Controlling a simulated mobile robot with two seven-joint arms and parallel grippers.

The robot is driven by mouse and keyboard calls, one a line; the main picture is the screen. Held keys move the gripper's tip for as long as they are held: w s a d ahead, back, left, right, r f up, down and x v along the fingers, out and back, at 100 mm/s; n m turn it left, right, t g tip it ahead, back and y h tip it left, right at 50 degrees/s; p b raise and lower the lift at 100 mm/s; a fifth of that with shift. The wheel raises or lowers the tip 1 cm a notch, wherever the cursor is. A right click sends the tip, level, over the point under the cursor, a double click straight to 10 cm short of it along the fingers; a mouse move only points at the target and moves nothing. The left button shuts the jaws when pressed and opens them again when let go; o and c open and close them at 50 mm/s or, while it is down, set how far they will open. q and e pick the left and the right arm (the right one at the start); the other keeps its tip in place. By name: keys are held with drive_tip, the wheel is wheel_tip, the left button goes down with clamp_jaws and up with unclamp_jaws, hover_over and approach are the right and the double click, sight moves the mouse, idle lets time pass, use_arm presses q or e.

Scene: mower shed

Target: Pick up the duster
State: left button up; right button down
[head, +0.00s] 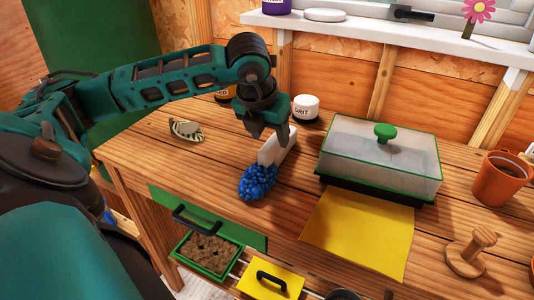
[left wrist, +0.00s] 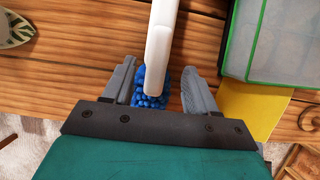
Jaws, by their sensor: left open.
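The duster lies on the wooden workbench, with a blue fluffy head (head: 257,182) toward the front edge and a white handle (head: 278,147) pointing away. My left gripper (head: 270,132) is above the duster, by its handle in the head view. In the left wrist view the left gripper (left wrist: 155,90) is open, with one finger on each side of the duster. The white handle (left wrist: 161,45) runs between the fingers, over the blue head (left wrist: 152,86). I cannot tell whether the fingers touch it. My right gripper is not in view.
A clear-lidded propagator (head: 380,155) stands to the right, with a yellow sheet (head: 358,232) before it. A white jar (head: 305,108) is behind the duster and a patterned object (head: 186,130) is left. A terracotta pot (head: 502,180) stands far right. An open drawer (head: 208,252) sticks out below.

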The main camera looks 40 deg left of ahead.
sight(272, 141)
use_arm(q)
drive_tip(key=x, duration=0.4)
drive_tip(key=shift+w+a+f, duration=0.25)
clamp_jaws()
